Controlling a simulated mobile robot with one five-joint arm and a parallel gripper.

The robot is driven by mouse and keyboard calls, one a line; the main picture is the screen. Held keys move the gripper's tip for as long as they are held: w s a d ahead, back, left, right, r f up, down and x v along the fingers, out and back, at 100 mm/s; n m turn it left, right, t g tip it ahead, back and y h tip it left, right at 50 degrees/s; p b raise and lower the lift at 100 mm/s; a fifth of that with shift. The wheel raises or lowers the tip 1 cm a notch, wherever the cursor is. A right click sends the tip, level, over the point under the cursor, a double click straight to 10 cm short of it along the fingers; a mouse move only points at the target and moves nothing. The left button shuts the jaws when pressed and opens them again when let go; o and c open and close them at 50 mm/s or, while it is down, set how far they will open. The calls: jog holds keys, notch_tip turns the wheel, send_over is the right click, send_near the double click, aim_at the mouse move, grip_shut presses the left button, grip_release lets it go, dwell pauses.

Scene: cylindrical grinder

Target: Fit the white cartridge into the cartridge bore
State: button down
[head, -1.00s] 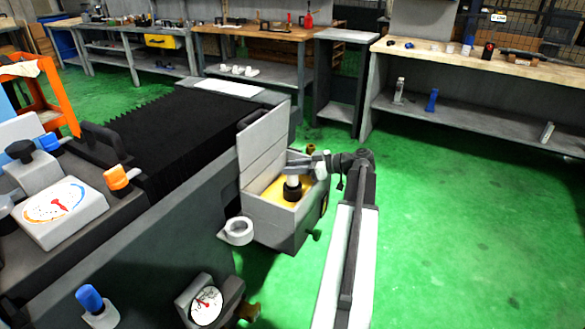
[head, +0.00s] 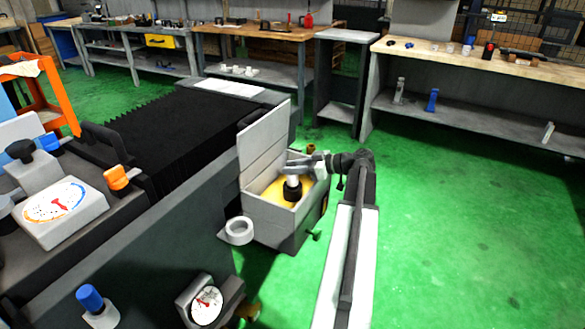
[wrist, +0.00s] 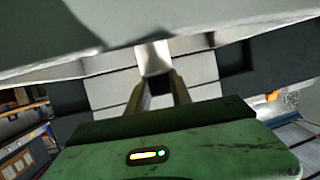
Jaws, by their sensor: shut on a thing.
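The white cartridge (head: 293,181) is upright in the head view, inside the open grey box on the machine's side. Its lower end meets the black round collar of the cartridge bore (head: 292,194); I cannot tell how deep it sits. My gripper (head: 290,167) is at the cartridge's top, reaching in from the right, and is shut on it. The wrist view shows both fingers (wrist: 156,88) close together at a pale piece, probably the cartridge. The bore does not show clearly there.
The open grey box (head: 268,221) has a yellow inside and a raised lid (head: 262,145) at its left. A white ring holder (head: 239,231) juts out in front. Green floor is free at the right.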

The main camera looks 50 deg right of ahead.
aim_at(292, 177)
jog(key=shift+f+b, duration=2.05)
jog(key=shift+b, duration=0.05)
jog(key=c, duration=1.1)
grip_release()
jog(key=p+v, duration=0.2)
jog(key=v, duration=0.5)
jog(key=shift+s+d+r, duration=0.15)
jog(key=shift+s, duration=0.2)
